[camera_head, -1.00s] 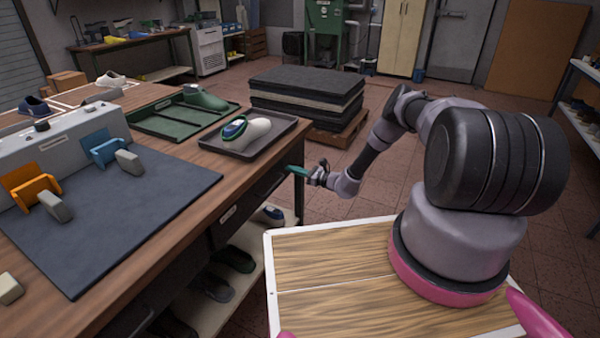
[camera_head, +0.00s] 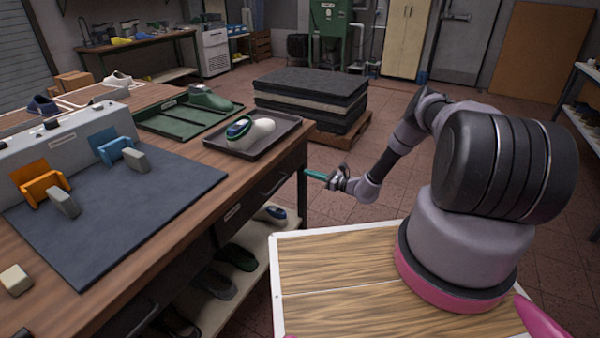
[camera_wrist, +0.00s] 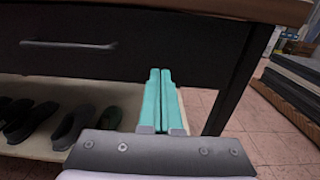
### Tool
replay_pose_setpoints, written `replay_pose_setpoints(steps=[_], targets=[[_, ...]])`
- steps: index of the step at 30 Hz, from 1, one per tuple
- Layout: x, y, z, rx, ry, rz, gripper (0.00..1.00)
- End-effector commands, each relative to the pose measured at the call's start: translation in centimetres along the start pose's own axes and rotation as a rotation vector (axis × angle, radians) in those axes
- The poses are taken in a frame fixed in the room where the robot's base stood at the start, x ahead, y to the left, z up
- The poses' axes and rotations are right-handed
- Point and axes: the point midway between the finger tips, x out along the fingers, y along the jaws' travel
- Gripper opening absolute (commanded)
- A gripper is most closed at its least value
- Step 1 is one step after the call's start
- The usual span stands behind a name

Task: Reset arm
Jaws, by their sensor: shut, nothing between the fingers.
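My gripper (camera_head: 314,174) is just off the right end of the wooden workbench (camera_head: 212,171), below the level of its top. Its teal fingers point left toward the bench. In the wrist view the two teal fingers (camera_wrist: 161,98) lie side by side, shut with nothing between them. Behind them are the dark drawer front (camera_wrist: 100,55) and the bench leg.
Several shoes sit on the shelf below (camera_head: 262,240). Stacked dark slabs (camera_head: 312,95) stand on a pallet behind my arm.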

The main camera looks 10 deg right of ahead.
Motion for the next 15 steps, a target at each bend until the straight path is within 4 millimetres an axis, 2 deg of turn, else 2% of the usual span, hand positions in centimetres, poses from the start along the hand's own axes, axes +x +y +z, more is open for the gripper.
replay_pose_setpoints(steps=[1, 6, 12, 15], targets=[[-1.4, -0.1, 0.0, 0.003, 0.001, -0.003, 0.0], [-4.7, 0.0, -0.1, 0.003, 0.002, -0.002, 0.0], [-6.7, 0.0, -0.1, 0.001, 0.002, 0.001, 0.0], [-6.8, -0.2, 1.0, -0.018, 0.007, 0.022, 0.0]])
